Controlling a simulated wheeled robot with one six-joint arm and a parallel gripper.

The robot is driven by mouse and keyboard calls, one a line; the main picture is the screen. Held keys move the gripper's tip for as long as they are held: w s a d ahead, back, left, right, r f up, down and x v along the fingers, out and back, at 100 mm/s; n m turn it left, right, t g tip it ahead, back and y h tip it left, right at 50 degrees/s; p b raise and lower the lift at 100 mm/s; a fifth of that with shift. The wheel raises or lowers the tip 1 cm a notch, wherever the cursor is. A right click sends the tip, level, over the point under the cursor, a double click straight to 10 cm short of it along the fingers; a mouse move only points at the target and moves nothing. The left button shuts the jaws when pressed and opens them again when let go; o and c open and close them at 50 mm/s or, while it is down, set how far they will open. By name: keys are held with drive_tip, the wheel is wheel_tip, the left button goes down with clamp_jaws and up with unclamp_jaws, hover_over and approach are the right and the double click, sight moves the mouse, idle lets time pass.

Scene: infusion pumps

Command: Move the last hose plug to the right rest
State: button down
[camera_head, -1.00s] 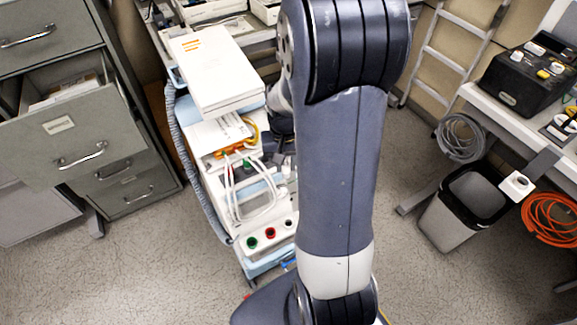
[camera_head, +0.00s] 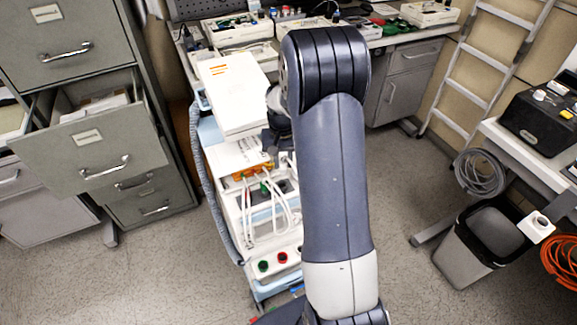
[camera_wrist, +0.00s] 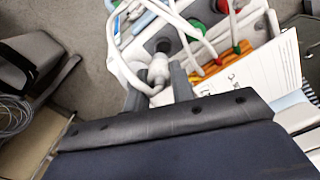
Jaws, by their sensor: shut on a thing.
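In the wrist view my gripper (camera_wrist: 158,84) is shut on a white hose plug (camera_wrist: 158,68), with one dark finger on each side of it. A white hose (camera_wrist: 122,62) curves away from the plug. Other white hoses (camera_wrist: 184,30) lie beside it, near a green fitting (camera_wrist: 194,30) and a red fitting (camera_wrist: 222,6). In the head view the white cart (camera_head: 232,212) carries white hoses (camera_head: 280,212) and green and red round fittings (camera_head: 283,258) low on its front. My arm hides the gripper, the held plug and the cart's right side there. I cannot make out the right rest.
A white box (camera_head: 232,92) stands on the cart. An open drawer (camera_head: 90,150) juts out at left. A ladder (camera_head: 490,60), a bin (camera_head: 480,245) and a side table (camera_head: 530,150) stand at right. Bare floor lies between the cart and bin.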

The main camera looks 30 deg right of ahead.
drive_tip(key=f+b, duration=0.1)
drive_tip(key=w+f+b, duration=0.1)
drive_tip(key=f, duration=0.1)
drive_tip(key=shift+f, duration=0.2)
drive_tip(key=shift+w+f+b, duration=0.1)
drive_tip(key=shift+f+b, duration=0.7)
drive_tip(key=shift+f, duration=0.05)
drive_tip(key=shift+f+b, duration=1.1)
drive_tip(key=shift+f, duration=0.45)
drive_tip(key=c, duration=1.1)
unclamp_jaws()
wheel_tip(320, 180, up, 11)
drive_tip(key=shift+f, duration=0.1)
